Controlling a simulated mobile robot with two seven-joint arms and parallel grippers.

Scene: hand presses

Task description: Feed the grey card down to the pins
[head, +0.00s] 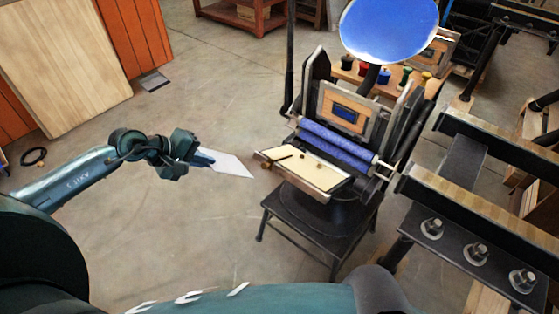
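My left gripper (202,156) reaches in from the left and is shut on a pale grey card (232,165). The card sticks out to the right, its far corner short of the press. The hand press has a cream-coloured feed bed (305,169) with small dark and brass pieces on it, which may be the pins (301,155). Blue rollers (340,146) lie behind the bed. A wooden frame with a dark blue block (344,113) stands upright behind them. The card and the bed are apart. My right gripper is not in view.
A round blue ink disc (389,27) rises above the press. The press stands on a dark stool-like stand (318,224). A black metal frame with large bolts (475,251) fills the right side. Open floor lies left of the press.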

